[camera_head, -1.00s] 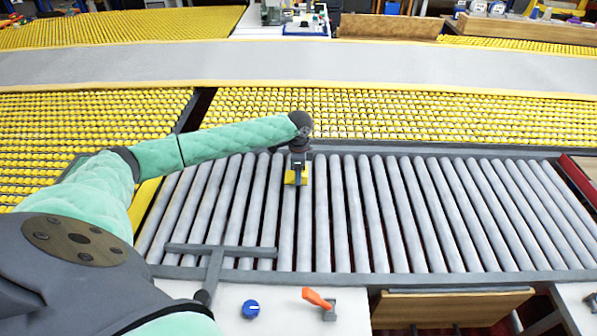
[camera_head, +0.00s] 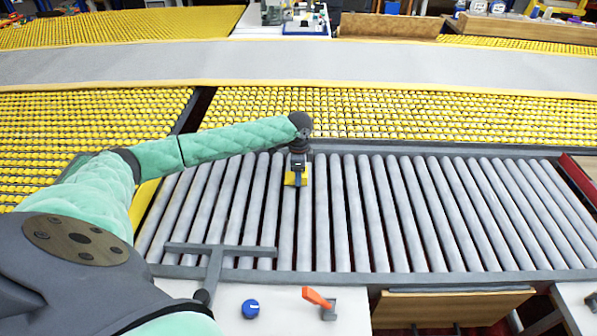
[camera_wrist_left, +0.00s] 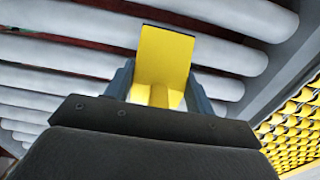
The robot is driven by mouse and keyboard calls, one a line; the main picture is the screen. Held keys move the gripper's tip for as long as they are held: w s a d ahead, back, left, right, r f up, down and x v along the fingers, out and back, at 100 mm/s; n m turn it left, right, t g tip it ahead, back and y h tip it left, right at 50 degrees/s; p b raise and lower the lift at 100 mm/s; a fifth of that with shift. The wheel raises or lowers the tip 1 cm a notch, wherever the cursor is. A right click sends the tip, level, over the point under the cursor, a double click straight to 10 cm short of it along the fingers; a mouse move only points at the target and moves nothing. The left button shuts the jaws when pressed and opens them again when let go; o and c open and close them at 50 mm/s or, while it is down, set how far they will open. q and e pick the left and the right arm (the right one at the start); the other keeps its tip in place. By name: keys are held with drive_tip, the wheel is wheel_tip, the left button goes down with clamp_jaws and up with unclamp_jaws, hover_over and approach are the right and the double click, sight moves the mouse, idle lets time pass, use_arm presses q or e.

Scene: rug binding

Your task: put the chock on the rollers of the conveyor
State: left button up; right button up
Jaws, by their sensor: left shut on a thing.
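The yellow chock (camera_head: 291,179) is between the fingers of my left gripper (camera_head: 298,182) in the head view, over the grey conveyor rollers (camera_head: 365,210) near their far side. The chock (camera_wrist_left: 165,57) also shows in the left wrist view, with a finger of my left gripper (camera_wrist_left: 160,92) on each side of it. The gripper is shut on it. I cannot tell whether the chock touches the rollers. The right gripper is not in view.
A blue knob (camera_head: 250,308) and an orange lever (camera_head: 317,297) are on the white near panel. Yellow roller beds (camera_head: 400,118) lie beyond. Rollers to the right are clear.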

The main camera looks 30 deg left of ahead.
use_arm(q)
drive_tip(key=o, duration=0.7)
drive_tip(key=shift+f, duration=0.1)
drive_tip(key=shift+c, duration=0.2)
drive_tip(key=o, duration=0.5)
drive_tip(key=shift+r, duration=0.4)
drive_tip(key=shift+r+b, duration=0.35)
drive_tip(key=shift+r, duration=0.1)
wheel_tip(320, 180, up, 5)
drive_tip(key=shift+f+b, duration=0.2)
drive_tip(key=shift+b, duration=0.45)
drive_tip(key=shift+r, duration=0.75)
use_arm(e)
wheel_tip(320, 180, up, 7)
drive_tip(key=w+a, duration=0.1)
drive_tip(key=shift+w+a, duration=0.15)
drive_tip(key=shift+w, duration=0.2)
